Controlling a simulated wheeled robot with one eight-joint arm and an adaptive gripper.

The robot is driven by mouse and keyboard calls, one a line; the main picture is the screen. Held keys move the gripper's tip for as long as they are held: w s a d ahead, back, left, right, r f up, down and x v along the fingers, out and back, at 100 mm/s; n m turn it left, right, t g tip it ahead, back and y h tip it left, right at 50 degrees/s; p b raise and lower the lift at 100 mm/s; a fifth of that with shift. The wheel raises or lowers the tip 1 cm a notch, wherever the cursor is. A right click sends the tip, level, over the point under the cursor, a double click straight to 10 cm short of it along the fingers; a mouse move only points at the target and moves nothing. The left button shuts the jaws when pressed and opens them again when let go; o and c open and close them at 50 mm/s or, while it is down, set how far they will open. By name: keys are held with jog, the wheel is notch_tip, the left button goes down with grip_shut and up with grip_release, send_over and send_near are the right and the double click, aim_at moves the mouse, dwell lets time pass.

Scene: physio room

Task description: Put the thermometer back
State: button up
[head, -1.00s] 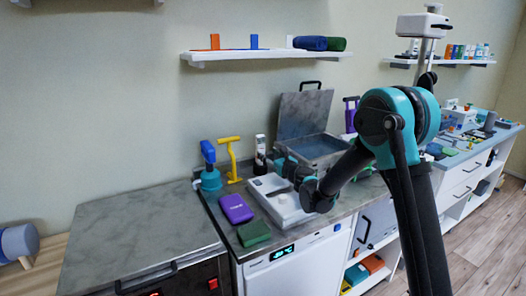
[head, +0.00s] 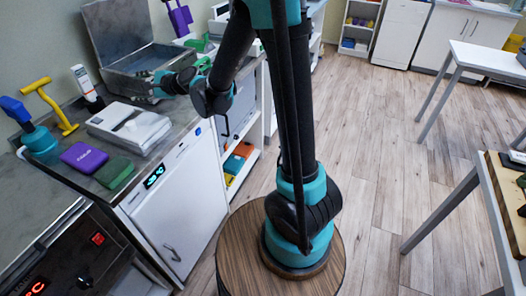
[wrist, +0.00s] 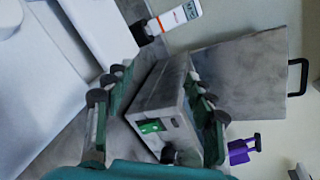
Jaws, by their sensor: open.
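A small green patch (wrist: 150,127) shows at the box's near end. The box's lid (wrist: 243,78) is raised, and its inside is mostly hidden.
The floor (head: 380,150) at right is open.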

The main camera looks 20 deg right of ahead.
jog(key=s+d+f+n+g+h, duration=0.1)
jog(key=s+d+f+n+h, duration=0.3)
jog(key=s+d, duration=0.5)
jog(key=s+d+f+n+g+h, duration=0.2)
jog(key=s+d+f+n+h, duration=0.2)
jog(key=s+d, duration=0.5)
jog(key=s+d+f+n+g+h, duration=0.2)
jog(key=s+d+f+n+h, duration=0.2)
jog(key=d, duration=1.4)
jog(key=s+f+n, duration=0.3)
jog(key=s+f, duration=0.1)
jog(key=shift+s+d+f, duration=0.15)
jog(key=shift+s+d, duration=0.2)
jog(key=shift+s, duration=0.05)
